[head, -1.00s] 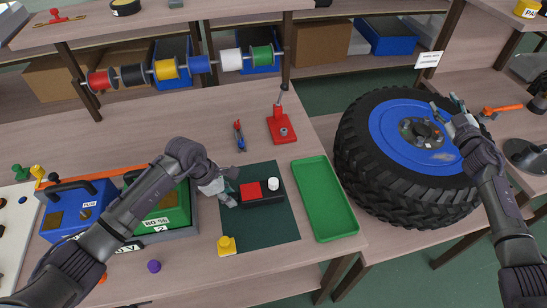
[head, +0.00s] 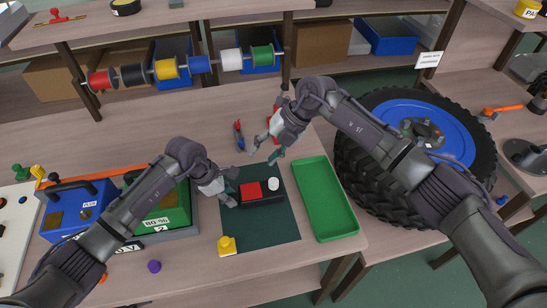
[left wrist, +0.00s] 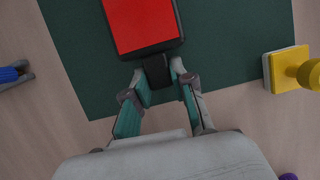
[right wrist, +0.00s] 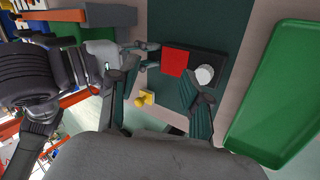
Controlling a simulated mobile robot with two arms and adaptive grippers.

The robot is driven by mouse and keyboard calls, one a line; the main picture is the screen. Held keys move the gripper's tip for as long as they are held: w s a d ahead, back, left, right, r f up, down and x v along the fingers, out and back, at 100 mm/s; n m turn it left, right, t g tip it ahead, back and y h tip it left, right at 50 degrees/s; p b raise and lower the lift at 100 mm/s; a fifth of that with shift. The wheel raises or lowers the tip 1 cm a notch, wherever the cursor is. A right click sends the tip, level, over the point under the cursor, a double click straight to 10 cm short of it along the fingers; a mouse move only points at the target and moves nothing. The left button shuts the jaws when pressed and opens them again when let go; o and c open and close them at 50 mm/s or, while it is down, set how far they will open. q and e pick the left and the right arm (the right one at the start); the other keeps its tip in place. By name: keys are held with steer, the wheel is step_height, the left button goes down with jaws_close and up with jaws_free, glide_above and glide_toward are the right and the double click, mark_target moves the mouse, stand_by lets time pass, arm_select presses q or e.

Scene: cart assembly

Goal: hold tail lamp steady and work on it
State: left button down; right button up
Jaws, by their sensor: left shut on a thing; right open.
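The tail lamp is a black block with a red square lens (head: 251,189) and a white round piece (head: 273,184). It lies on the dark green mat (head: 265,229). In the left wrist view, my left gripper (left wrist: 158,80) is shut on the small black tab at the end of the lamp (left wrist: 143,22). In the head view, my left gripper (head: 232,194) is at the lamp's left end. My right gripper (head: 263,152) is open and empty, just beyond the far edge of the mat. The right wrist view shows the lamp's red lens (right wrist: 174,62) and white piece (right wrist: 204,75).
A green tray (head: 324,201) lies right of the mat. A yellow stamp-like piece (head: 226,245) stands at the mat's near left corner. The big wheel (head: 352,160) stands at the right.

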mark_target(274, 181)
steer(key=h, duration=0.1)
steer(key=s+n+h, duration=0.1)
steer(key=h, duration=0.1)
steer(key=d+n+h, duration=0.1)
steer(key=shift+s+f+h, duration=0.25)
steer(key=shift+s+h, duration=0.05)
steer(key=shift+s, duration=0.05)
steer(key=shift+s+d+n+t+h, duration=0.1)
steer(key=shift+d+n+t+h, duration=0.45)
steer(key=shift+h, duration=0.35)
steer(key=shift+d+f, duration=0.1)
steer(key=shift+f, duration=0.05)
step_height(274, 181, down, 8)
steer(key=shift+f, duration=0.2)
steer(key=shift+c, duration=0.7)
steer(key=c, duration=0.5)
steer(key=m, duration=1.2)
steer(key=shift+m, duration=0.25)
steer(key=m, duration=0.4)
steer(key=shift+m, duration=0.4)
steer(key=o, duration=0.4)
steer(key=shift+m, duration=0.3)
steer(key=o, duration=0.5)
